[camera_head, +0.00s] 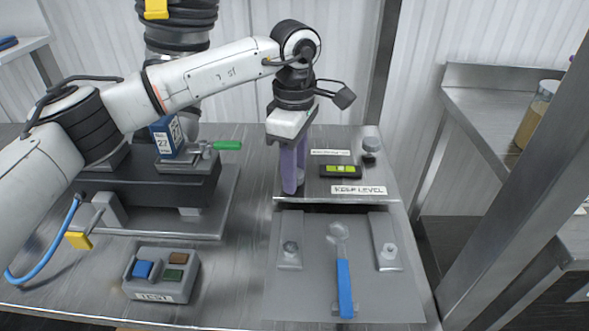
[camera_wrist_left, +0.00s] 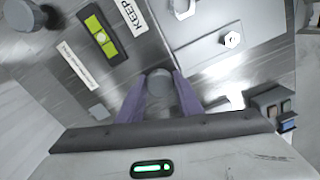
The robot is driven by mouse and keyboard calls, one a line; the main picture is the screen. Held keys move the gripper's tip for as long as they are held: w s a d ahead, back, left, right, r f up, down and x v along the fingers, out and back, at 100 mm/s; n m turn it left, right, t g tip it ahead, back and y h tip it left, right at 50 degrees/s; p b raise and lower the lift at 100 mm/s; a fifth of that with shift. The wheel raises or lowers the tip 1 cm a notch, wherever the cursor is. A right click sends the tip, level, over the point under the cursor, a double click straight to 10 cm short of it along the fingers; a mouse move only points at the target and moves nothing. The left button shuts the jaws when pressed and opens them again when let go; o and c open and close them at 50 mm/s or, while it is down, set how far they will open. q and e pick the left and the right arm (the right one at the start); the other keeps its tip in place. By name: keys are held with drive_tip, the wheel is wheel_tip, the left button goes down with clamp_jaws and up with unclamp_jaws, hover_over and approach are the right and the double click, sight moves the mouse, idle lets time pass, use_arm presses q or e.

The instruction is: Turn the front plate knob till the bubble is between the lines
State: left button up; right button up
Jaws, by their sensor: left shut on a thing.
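A tilting plate (camera_head: 320,185) labelled KEEP LEVEL carries a black spirit level with a yellow-green vial (camera_head: 341,171), which also shows in the wrist view (camera_wrist_left: 101,36). Where the bubble sits between the lines is too small to tell. My left gripper (camera_head: 292,186) points down at the plate's front left corner. Its purple fingers (camera_wrist_left: 160,97) are shut on a grey round knob (camera_wrist_left: 159,82), one on each side of it. In the head view the fingers mostly hide this knob. A second, darker knob (camera_head: 370,146) stands at the plate's back right. My right gripper is not in view.
In front of the plate lie a blue-handled wrench (camera_head: 344,285) and two metal blocks with bolts (camera_head: 290,250) (camera_head: 388,250). A TEST button box (camera_head: 163,288) stands front left. A dark machine with a blue block (camera_head: 166,137) and green handle (camera_head: 227,145) is at left.

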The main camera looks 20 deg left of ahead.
use_arm(q)
drive_tip(key=shift+r, duration=0.1)
drive_tip(key=o, duration=1)
drive_tip(key=shift+o, duration=0.2)
wheel_tip(320, 180, up, 10)
drive_tip(key=shift+r, duration=0.1)
